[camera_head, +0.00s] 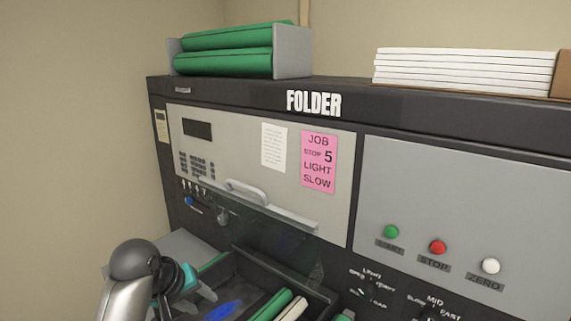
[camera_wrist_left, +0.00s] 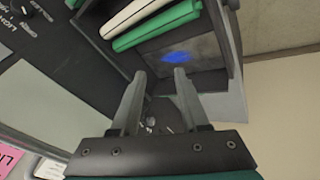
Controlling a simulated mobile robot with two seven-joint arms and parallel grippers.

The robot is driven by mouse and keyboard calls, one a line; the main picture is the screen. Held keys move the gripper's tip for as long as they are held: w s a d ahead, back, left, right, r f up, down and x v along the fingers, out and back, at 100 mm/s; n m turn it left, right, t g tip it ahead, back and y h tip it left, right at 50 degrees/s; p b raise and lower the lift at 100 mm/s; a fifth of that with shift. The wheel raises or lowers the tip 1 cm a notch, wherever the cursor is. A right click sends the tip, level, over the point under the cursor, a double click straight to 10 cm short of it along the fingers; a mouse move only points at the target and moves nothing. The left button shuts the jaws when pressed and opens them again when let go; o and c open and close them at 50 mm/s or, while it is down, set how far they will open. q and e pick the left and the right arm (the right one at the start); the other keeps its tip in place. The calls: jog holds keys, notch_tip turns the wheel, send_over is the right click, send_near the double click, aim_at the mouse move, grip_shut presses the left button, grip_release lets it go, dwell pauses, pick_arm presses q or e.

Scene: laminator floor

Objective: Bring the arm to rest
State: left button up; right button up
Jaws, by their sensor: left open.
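My left arm comes in at the lower left of the head view, and its gripper (camera_head: 205,290) is partly hidden behind my own wrist. In the left wrist view the two fingers of the left gripper (camera_wrist_left: 160,76) are apart with nothing between them. They point toward a dark open tray (camera_head: 243,262) at the front of the folder machine (camera_head: 253,205). The tray holds green and cream rolls, and a blue patch (camera_wrist_left: 174,57) shows on its floor. My right gripper is not in view.
The machine's upright panel carries a handle (camera_head: 270,205), a pink job card (camera_head: 319,161), and green (camera_head: 391,232), red (camera_head: 438,247) and white (camera_head: 490,266) buttons. Green rolls (camera_head: 222,62) and a white stack (camera_head: 465,68) lie on top. A bare wall (camera_head: 75,130) stands at left.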

pick_arm(q)
jog(key=s+d+f+m+g+y, duration=0.1)
jog(key=s+f+m, duration=0.35)
jog(key=s, duration=1.05)
jog(key=s+f+m+g+y, duration=0.1)
jog(key=s+f+m, duration=0.35)
jog(key=s, duration=0.95)
notch_tip(320, 180, down, 35)
jog(key=s+n+g+b, duration=0.1)
jog(key=s+g+b, duration=0.1)
jog(key=b, duration=0.9)
jog(key=s+a+f+b, duration=0.1)
jog(key=s+f+b, duration=0.3)
jog(key=s+f, duration=0.3)
jog(key=s+a+f+b, duration=0.1)
jog(key=s+f+b, duration=0.4)
jog(key=f, duration=1)
jog(key=s, duration=0.3)
jog(key=shift+a+f+g, duration=0.2)
jog(key=shift+f+g, duration=0.1)
jog(key=shift+g, duration=0.1)
